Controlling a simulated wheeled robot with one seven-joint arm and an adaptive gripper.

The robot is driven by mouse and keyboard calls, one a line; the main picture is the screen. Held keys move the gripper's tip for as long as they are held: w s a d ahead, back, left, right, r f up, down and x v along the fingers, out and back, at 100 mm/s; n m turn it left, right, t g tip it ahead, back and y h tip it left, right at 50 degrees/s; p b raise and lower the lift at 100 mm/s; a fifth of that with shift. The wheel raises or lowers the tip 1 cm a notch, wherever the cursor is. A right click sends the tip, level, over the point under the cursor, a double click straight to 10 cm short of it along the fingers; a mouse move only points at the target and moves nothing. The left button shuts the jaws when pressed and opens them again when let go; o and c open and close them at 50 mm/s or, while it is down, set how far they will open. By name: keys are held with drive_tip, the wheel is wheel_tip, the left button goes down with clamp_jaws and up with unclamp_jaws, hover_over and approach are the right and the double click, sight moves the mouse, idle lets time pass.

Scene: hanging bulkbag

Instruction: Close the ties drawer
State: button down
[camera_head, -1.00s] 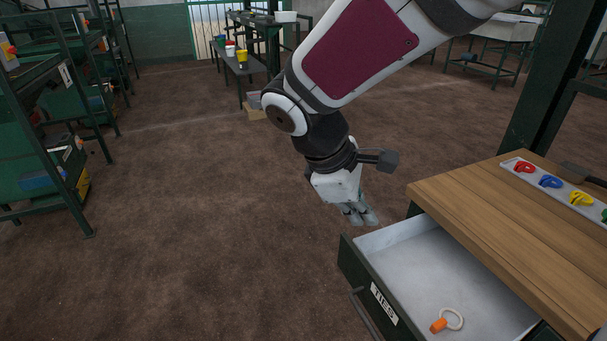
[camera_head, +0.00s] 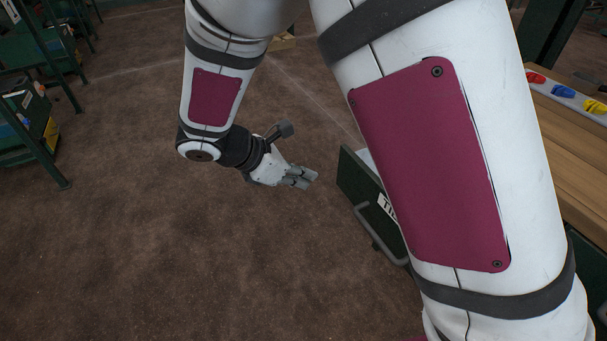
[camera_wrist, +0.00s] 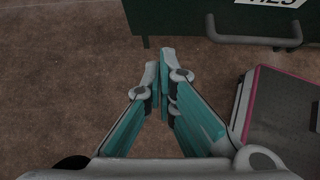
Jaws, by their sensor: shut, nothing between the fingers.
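The ties drawer (camera_head: 358,188) is pulled out below the wooden bench top. Its dark green front has a grey bar handle (camera_head: 377,240) and a white label. My arm covers most of the drawer in the head view. My gripper (camera_head: 307,178) is shut and empty, to the left of the drawer front and apart from it. In the wrist view the gripper (camera_wrist: 165,70) points towards the drawer front (camera_wrist: 170,16), with the handle (camera_wrist: 255,40) to the right of the fingertips.
The wooden bench top (camera_head: 570,150) carries a tray (camera_head: 570,97) of coloured pieces at the right. Green shelving (camera_head: 25,130) stands at the far left. The brown floor left of the drawer is clear.

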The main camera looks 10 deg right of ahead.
drive_tip(key=shift+w+d+f+b, duration=0.5)
drive_tip(key=shift+d+f, duration=0.35)
drive_tip(key=shift+d, duration=0.6)
drive_tip(key=shift+w+d+f+b, duration=0.5)
drive_tip(key=shift+d+f, duration=0.3)
drive_tip(key=shift+d, duration=0.6)
drive_tip(key=shift+w+d+f+b, duration=0.35)
drive_tip(key=shift+d+f+b, duration=0.35)
drive_tip(key=shift+d, duration=0.75)
drive_tip(key=shift+f, duration=0.15)
drive_tip(key=w+d, duration=0.2)
drive_tip(key=d, duration=0.6)
drive_tip(key=w+d+p, duration=0.1)
drive_tip(key=w+d, duration=0.2)
drive_tip(key=d, duration=0.6)
drive_tip(key=w+d+p, duration=0.1)
drive_tip(key=w+d, duration=0.2)
drive_tip(key=d, duration=0.6)
drive_tip(key=shift+w, duration=0.2)
